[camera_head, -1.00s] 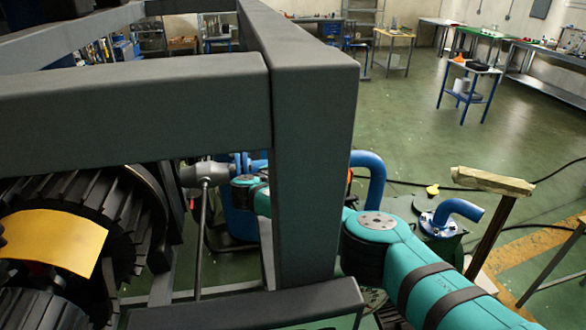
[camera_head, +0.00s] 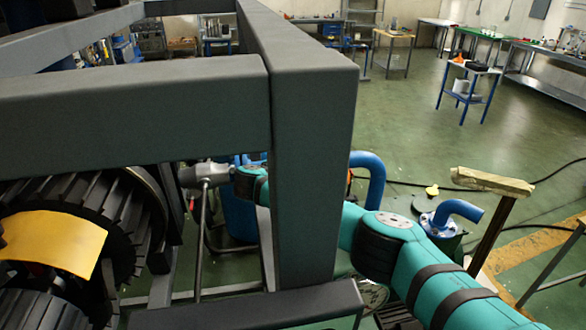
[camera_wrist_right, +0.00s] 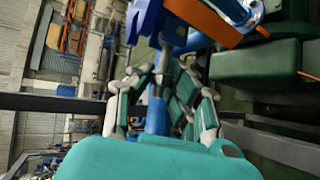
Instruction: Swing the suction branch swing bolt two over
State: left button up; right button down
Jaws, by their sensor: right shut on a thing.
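In the right wrist view, my right gripper (camera_wrist_right: 160,82) has its grey and teal fingers on both sides of a slim grey rod, which looks like the swing bolt (camera_wrist_right: 164,60). It is shut on this rod, just below a blue flange or clamp part (camera_wrist_right: 146,20). An orange edge (camera_wrist_right: 205,16) lies to the right of the bolt's top. A blue pipe (camera_wrist_right: 157,116) shows between the fingers. In the head view my right arm passes behind the dark frame post, and the gripper cannot be made out there. My left gripper is in neither view.
A dark frame post (camera_head: 303,150) and beam (camera_head: 130,110) block much of the head view. A grey cylindrical body (camera_head: 205,174) stands behind them. Blue bent pipes (camera_head: 372,180) and a wooden-topped post (camera_head: 492,182) stand near my right arm. The green floor beyond is open.

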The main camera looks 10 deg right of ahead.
jog(key=shift+d+r+m+g+y, duration=0.25)
jog(key=shift+r+m+y, duration=0.35)
jog(key=shift+y, duration=0.3)
jog(key=shift+d+r+m+g+y, duration=0.25)
jog(key=shift+r+m+y, duration=0.25)
jog(key=shift+m+y, duration=0.3)
jog(key=shift+r, duration=0.1)
jog(key=c, duration=1.4)
grip_release()
jog(key=shift+a, duration=0.1)
